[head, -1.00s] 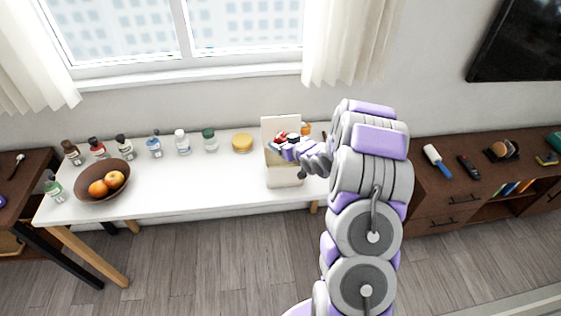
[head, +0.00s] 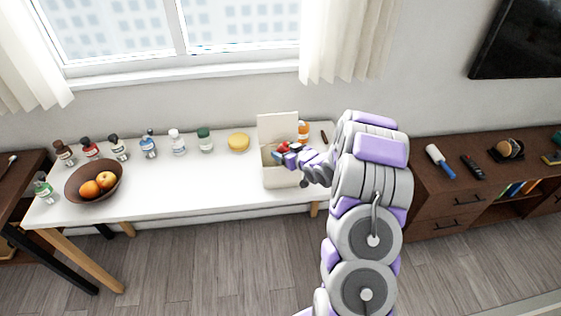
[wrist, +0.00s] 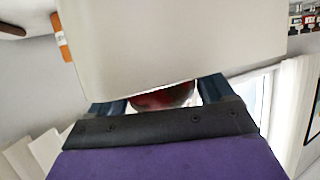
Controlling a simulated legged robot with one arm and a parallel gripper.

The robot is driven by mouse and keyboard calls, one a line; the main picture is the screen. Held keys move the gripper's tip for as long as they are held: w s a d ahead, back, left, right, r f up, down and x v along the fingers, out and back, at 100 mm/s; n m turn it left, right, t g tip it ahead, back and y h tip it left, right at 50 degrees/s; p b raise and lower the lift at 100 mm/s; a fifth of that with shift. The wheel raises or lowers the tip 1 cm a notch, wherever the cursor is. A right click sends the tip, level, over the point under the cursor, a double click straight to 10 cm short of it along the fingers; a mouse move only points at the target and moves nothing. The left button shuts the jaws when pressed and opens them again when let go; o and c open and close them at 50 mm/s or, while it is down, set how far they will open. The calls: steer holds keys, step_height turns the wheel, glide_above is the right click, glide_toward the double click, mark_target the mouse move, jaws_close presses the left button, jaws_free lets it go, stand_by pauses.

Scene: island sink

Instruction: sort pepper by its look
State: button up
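A red, rounded thing (head: 283,147), which looks like the pepper, is at the tip of my gripper (head: 286,153), over the open top of a cream box (head: 281,178). The box stands on the white table with its lid (head: 278,127) raised behind. In the wrist view the red pepper (wrist: 165,97) sits between the two dark blue fingers of my gripper (wrist: 163,98). A broad pale panel (wrist: 175,45) fills the upper middle and hides most of the pepper and the fingertips.
An orange bottle (head: 303,131) stands behind the box at the right. Several bottles and a yellow round thing (head: 239,142) line the table's back. A brown bowl (head: 94,181) of fruit stands at the left. The white table's middle (head: 190,184) is clear.

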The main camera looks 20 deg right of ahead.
steer(key=shift+o, duration=1.4)
steer(key=shift+d, duration=0.45)
steer(key=shift+o, duration=0.2)
steer(key=shift+a, duration=0.9)
steer(key=shift+s+r, duration=0.15)
steer(key=shift+s, duration=0.15)
steer(key=d+p+v, duration=0.1)
steer(key=p+v, duration=0.2)
steer(key=v, duration=1.3)
steer(key=shift+s, duration=0.35)
steer(key=shift+a, duration=0.2)
